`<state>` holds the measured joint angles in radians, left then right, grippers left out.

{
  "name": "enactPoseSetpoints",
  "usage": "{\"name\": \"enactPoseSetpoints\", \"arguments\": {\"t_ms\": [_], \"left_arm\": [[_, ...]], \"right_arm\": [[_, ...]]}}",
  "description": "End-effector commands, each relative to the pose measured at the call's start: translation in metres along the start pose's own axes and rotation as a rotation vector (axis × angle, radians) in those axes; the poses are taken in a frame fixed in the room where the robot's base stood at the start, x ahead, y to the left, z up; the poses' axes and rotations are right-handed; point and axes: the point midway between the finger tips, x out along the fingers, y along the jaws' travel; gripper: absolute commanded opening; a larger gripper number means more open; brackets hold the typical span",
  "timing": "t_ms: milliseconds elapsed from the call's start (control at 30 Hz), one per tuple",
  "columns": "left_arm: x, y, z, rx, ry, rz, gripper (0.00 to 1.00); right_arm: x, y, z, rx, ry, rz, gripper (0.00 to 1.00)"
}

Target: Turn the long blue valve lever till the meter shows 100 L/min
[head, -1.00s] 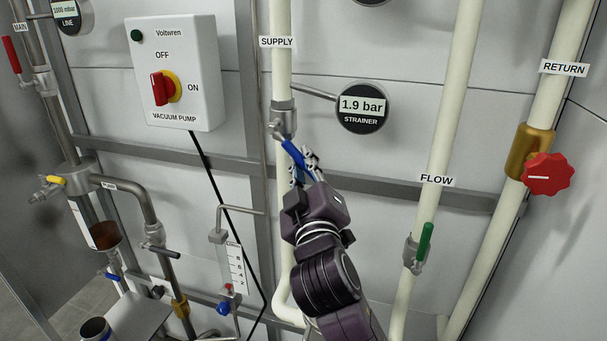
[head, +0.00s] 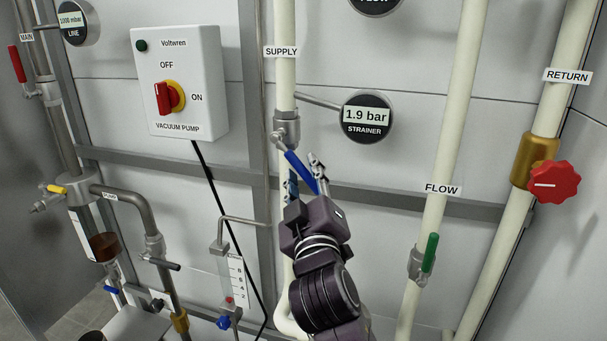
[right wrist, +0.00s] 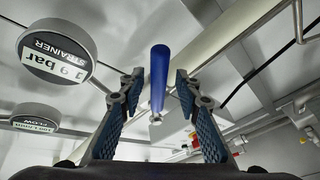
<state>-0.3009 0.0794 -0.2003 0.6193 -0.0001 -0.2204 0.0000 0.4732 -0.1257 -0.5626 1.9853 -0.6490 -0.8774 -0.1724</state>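The long blue valve lever (head: 299,168) is on the valve of the white SUPPLY pipe (head: 285,85) and slants down to the right. My right gripper (head: 304,173) is at the lever with its fingers apart, one on each side. In the right wrist view the blue lever (right wrist: 159,75) shows between the open fingertips (right wrist: 158,88), with gaps on both sides. The FLOW meter (head: 375,4) is cut off at the top of the head view. It also shows in the right wrist view (right wrist: 35,120), too small to read. My left gripper is not in view.
A STRAINER gauge (head: 366,118) reading 1.9 bar is right of the lever. A green lever (head: 430,252) is on the FLOW pipe, and a red knob (head: 554,182) on the RETURN pipe. The vacuum pump box (head: 180,82) is to the left.

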Motion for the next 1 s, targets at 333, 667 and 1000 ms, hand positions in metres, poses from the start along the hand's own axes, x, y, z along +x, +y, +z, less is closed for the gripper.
{"name": "enactPoseSetpoints", "arguments": {"t_ms": [333, 667, 1000], "left_arm": [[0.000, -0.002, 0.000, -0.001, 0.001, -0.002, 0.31], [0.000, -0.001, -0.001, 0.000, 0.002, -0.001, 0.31], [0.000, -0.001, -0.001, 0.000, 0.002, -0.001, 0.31]], "right_arm": [[-0.016, 0.001, 0.000, 0.001, 0.001, 0.001, 0.31], [-0.082, -0.001, 0.000, 0.002, 0.000, -0.002, 0.31], [-0.118, -0.001, 0.000, 0.000, 0.000, 0.000, 0.31]]}}
